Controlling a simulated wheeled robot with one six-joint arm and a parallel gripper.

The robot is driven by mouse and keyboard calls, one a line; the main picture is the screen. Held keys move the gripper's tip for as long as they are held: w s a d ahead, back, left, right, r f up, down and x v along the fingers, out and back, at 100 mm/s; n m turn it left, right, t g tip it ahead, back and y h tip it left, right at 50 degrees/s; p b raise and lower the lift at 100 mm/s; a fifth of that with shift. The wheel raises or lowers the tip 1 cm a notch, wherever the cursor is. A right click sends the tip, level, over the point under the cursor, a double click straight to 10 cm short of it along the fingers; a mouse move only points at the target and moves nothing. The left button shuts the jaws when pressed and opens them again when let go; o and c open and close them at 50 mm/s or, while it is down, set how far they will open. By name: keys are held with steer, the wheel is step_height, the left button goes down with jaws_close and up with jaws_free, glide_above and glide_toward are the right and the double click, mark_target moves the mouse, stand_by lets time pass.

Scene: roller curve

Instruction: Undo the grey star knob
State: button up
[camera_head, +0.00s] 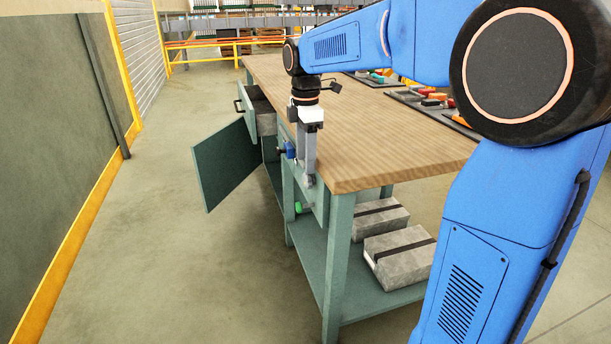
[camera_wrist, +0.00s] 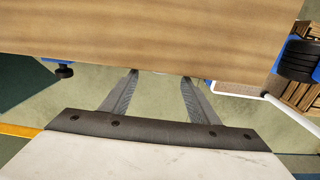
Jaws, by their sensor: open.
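My gripper (camera_head: 309,178) points down at the front edge of the wooden workbench (camera_head: 400,130), beside its teal front panel. In the wrist view my gripper (camera_wrist: 160,74) shows two grey fingers spread apart, with floor and the bench edge between them and nothing held. A small grey shape at the fingertips in the head view may be the grey star knob or part of a finger; I cannot tell. A green knob (camera_head: 300,208) sits just below the fingertips. A blue fitting (camera_head: 290,149) with a dark knob (camera_wrist: 64,71) is nearby.
A teal door (camera_head: 226,163) stands open left of the bench, below an open drawer (camera_head: 262,112). Two grey blocks (camera_head: 400,255) lie on the lower shelf (camera_head: 350,285). Trays of parts (camera_head: 430,104) sit on the bench top. The floor at the left is clear.

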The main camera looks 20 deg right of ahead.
mark_target(306, 175)
steer(key=shift+f, duration=3.15)
steer(key=shift+c, duration=0.6)
steer(key=c, duration=0.9)
